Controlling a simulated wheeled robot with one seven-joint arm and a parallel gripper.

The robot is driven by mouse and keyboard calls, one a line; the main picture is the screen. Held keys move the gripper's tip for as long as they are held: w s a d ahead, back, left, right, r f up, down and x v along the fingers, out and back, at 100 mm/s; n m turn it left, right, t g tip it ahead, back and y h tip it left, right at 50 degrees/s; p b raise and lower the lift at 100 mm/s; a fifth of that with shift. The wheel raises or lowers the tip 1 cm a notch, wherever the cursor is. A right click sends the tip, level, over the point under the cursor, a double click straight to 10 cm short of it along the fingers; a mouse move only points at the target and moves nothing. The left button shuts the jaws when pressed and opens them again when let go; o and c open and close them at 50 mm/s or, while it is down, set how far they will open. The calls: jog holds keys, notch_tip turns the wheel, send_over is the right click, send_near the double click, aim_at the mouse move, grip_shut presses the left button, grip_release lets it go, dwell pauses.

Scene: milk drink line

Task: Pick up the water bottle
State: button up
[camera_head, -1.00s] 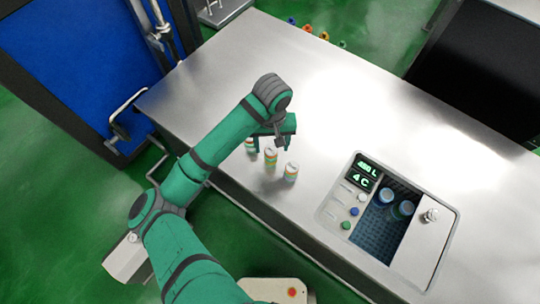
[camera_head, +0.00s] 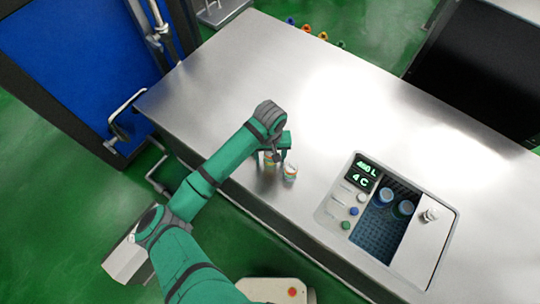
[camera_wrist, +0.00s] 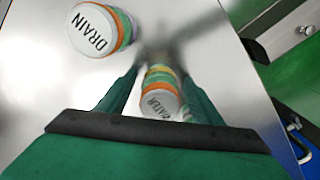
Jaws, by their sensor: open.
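The water bottle (camera_wrist: 160,95), striped orange, green and yellow with a white cap reading WATER, stands between the two green fingers of my gripper (camera_wrist: 160,76) in the wrist view. The fingers are open, one on each side of it, and I cannot tell whether they touch it. In the head view my gripper (camera_head: 277,151) is low over the table, and the water bottle (camera_head: 269,161) is partly hidden by it.
A similar bottle with a cap reading DRAIN (camera_wrist: 98,32) stands close by; it is also in the head view (camera_head: 290,172). A sunken panel with a display (camera_head: 362,170) and cups (camera_head: 403,209) lies to the right. The steel table (camera_head: 235,60) is otherwise mostly clear.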

jog(key=shift+c, duration=0.5)
jog(key=c, duration=1.1)
